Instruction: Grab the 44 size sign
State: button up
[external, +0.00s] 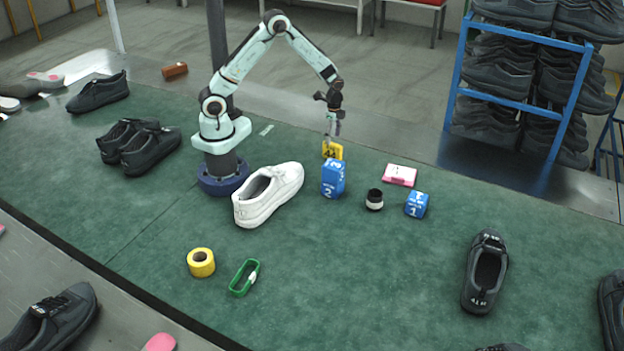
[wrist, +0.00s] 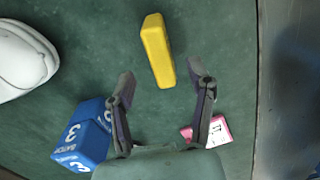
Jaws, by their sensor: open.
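The yellow sign (external: 333,150) stands on the green surface just behind the blue blocks in the external view. Its dark marking is too small to read surely. In the wrist view the yellow sign (wrist: 158,50) shows as a narrow, plain yellow block seen from above. My gripper (external: 334,132) is above the sign in the external view, pointing down. In the wrist view my gripper (wrist: 161,78) is open and empty. The sign lies beyond the fingertips, roughly in line with the gap between them. I cannot tell the exact height left between them.
Blue numbered blocks (external: 333,180) stand close in front of the sign. A pink card (external: 400,174), a small dark jar (external: 374,200) and another blue block (external: 416,204) lie to the right. A white shoe (external: 268,195) is to the left. The front middle surface is mostly clear.

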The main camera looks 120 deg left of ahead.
aim_at(332, 151)
notch_tip(332, 151, down, 6)
jog(key=shift+f, duration=0.2)
grip_shut()
